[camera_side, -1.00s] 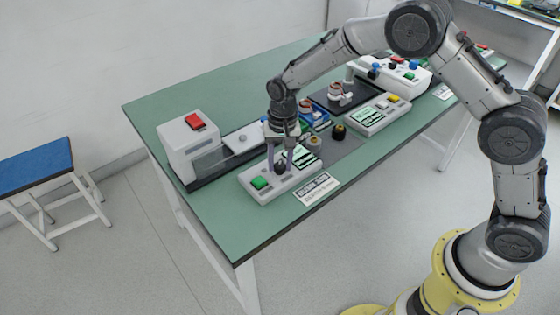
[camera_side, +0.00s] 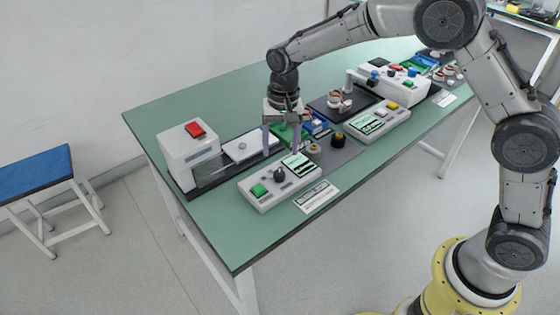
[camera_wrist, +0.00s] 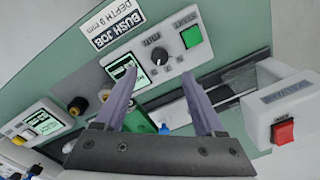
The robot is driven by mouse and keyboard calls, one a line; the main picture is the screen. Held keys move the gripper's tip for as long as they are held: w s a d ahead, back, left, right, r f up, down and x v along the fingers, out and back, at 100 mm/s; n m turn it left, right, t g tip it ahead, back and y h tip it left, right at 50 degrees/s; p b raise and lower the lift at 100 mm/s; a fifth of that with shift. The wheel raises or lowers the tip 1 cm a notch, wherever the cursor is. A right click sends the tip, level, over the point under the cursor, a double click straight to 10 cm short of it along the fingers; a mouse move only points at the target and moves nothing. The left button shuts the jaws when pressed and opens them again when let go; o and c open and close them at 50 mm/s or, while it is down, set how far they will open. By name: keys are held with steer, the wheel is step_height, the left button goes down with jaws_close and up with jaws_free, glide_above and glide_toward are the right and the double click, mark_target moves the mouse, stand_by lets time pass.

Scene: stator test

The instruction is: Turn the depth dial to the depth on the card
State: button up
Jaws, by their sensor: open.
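The depth dial is a dark round knob (camera_side: 279,174) on a light grey control box (camera_side: 262,203). The dial (camera_wrist: 158,56) also shows in the wrist view, with small marks around it that are too small to read. The card (camera_side: 316,196) lies in front of the box.
The control box has a green button (camera_side: 259,190) and a lit screen (camera_side: 299,165). A press-like machine with a red button (camera_side: 195,130) stands at the left.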

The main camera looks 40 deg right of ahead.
step_height(320, 180, up, 6)
steer(key=shift+d+f, duration=0.1)
stand_by(0.4)
steer(key=s+d+r+t, duration=0.2)
steer(key=s+d+r, duration=0.1)
steer(key=r, duration=0.6)
steer(key=s+d+r+t, duration=0.2)
steer(key=s+d+r, duration=0.3)
steer(key=s+r, duration=0.5)
steer(key=s+d+f+n, duration=0.1)
steer(key=s+f+n, duration=0.2)
steer(key=s, duration=0.6)
steer(key=s+d+f+n+t, duration=0.1)
steer(key=s+d+f+n, duration=0.1)
steer(key=s+f, duration=0.5)
steer(key=shift+s+f+n, duration=0.25)
steer(key=shift+s+n, duration=0.65)
steer(key=shift+s, duration=0.15)
